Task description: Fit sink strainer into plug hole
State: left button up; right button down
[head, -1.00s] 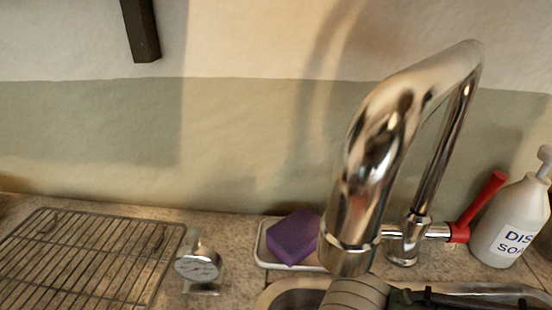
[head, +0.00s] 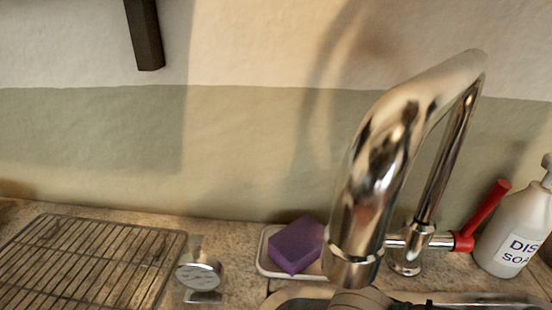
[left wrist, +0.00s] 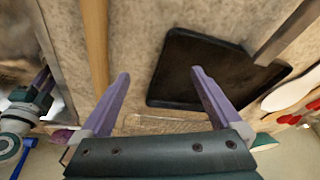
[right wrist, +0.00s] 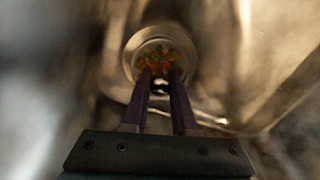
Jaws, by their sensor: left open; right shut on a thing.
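My right gripper (right wrist: 160,77) is shut in the right wrist view, its two purple fingers close together on the sink strainer (right wrist: 160,45). The strainer looks like a small round metal piece with orange and green bits in it. A pale ring surrounds it, but the picture is blurred and I cannot tell whether it sits in the plug hole. My left gripper (left wrist: 161,73) is open and empty above the counter in the left wrist view. In the head view the sink (head: 285,297) shows only its rim, and its plug hole is out of sight. Neither gripper's fingers show there.
The chrome faucet (head: 385,150) stands over the sink. A purple sponge (head: 296,246) lies on a white dish (head: 264,262). A wire rack (head: 90,265), a dial gauge (head: 199,274) and a soap bottle (head: 510,235) stand nearby. A dark tray (left wrist: 215,70) lies below my left gripper.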

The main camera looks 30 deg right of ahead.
pick_arm(q)
jog(key=shift+a+f+b, duration=0.1)
jog(key=shift+f+b, duration=0.65)
jog(key=shift+f, duration=0.05)
pick_arm(e)
jog(key=shift+f, duration=0.9)
jog(key=c, duration=0.6)
grip_release()
pick_arm(q)
jog(key=shift+r, duration=0.1)
pick_arm(e)
jog(key=shift+r, duration=0.1)
notch_tip(320, 180, up, 9)
jog(key=p, duration=0.4)
jog(key=shift+f, duration=0.2)
jog(key=shift+r+p, duration=0.3)
jog(key=shift+r, duration=0.25)
pick_arm(q)
notch_tip(320, 180, up, 4)
jog(key=shift+r, duration=0.15)
